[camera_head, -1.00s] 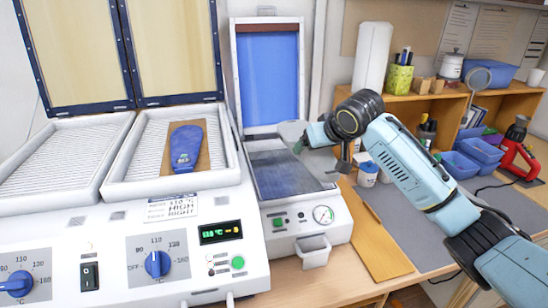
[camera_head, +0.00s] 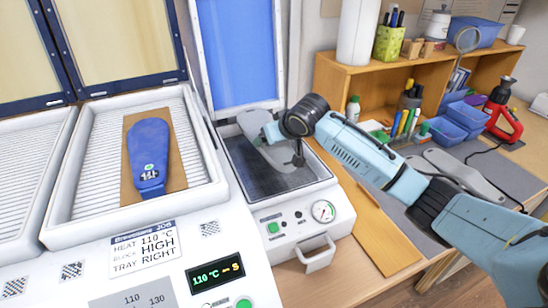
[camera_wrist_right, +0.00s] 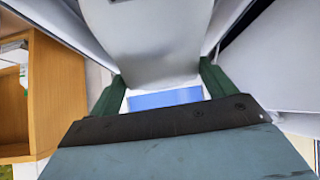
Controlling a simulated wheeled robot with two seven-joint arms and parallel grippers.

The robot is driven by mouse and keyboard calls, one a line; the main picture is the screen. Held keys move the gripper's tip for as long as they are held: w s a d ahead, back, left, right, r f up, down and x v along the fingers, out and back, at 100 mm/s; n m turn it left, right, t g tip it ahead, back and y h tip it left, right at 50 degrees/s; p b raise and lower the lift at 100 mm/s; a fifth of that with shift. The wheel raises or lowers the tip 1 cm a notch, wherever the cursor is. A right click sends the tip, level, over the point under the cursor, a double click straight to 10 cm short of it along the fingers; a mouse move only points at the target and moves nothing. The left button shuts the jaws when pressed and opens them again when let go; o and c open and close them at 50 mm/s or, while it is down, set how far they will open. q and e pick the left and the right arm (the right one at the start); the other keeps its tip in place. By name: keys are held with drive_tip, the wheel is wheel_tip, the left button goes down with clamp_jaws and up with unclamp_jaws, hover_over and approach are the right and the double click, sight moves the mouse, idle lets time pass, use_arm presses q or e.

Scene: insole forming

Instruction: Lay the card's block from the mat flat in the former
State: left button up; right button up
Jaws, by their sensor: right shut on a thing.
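A pale grey block (camera_head: 262,150) is held by my right gripper (camera_head: 272,131) over the open former. The block is partly covered by the gripper, and I cannot tell whether it touches the bed. The former has a dark bed (camera_head: 258,187) and a raised lid with a blue sheet (camera_head: 237,50). In the right wrist view the block (camera_wrist_right: 145,40) stretches away between the green fingers of the right gripper (camera_wrist_right: 163,85), which are shut on it. The card (camera_head: 143,252) reads heat 110 °C, block HIGH, tray RIGHT. My left gripper is not in view.
Other grey blocks (camera_head: 460,172) lie on the mat (camera_head: 420,165) at the right. A blue insole (camera_head: 149,150) lies on a brown sheet in the heater's right tray (camera_head: 88,205). A wooden shelf (camera_head: 385,65) with pens and bins stands behind. A wooden board (camera_head: 360,225) lies beside the former.

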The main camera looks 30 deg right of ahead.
wheel_tip(320, 180, down, 3)
drive_tip(key=shift+w+r, duration=0.1)
drive_tip(key=shift+f, duration=0.65)
wheel_tip(320, 180, down, 3)
drive_tip(key=shift+f, duration=0.15)
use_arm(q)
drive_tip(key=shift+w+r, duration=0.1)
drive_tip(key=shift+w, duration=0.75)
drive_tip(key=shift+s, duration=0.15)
use_arm(e)
drive_tip(key=o, duration=1.3)
drive_tip(key=shift+f, duration=0.2)
